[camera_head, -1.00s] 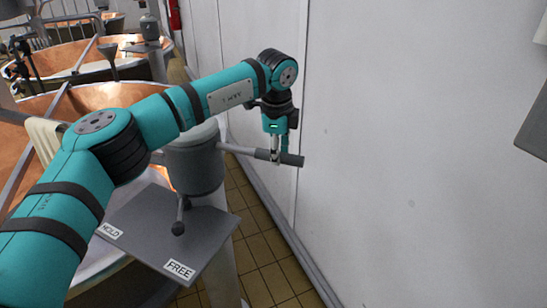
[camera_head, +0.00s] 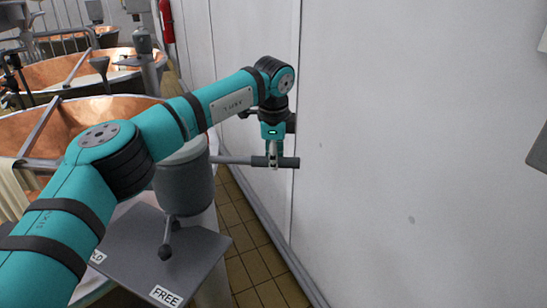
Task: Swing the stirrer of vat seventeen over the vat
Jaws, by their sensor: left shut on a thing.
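A grey post head (camera_head: 184,185) stands beside the near copper vat. From it a grey bar (camera_head: 232,160) reaches right, ending in a thicker dark handle (camera_head: 288,162) close to the white wall. My left gripper (camera_head: 272,162) is shut on this handle. A short lever with a dark ball knob (camera_head: 165,252) hangs from the post head over a grey plate (camera_head: 135,250). The plate has a "FREE" label (camera_head: 165,296) and a partly hidden "HOLD" label (camera_head: 97,257); the knob looks nearer "FREE". My left arm hides much of the near vat (camera_head: 85,115). My right gripper is out of view.
The white wall (camera_head: 400,150) stands close on the right. A strip of tiled floor (camera_head: 245,230) runs between the wall and the vats. More copper vats (camera_head: 85,70) stand behind. A red extinguisher (camera_head: 166,20) hangs at the back.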

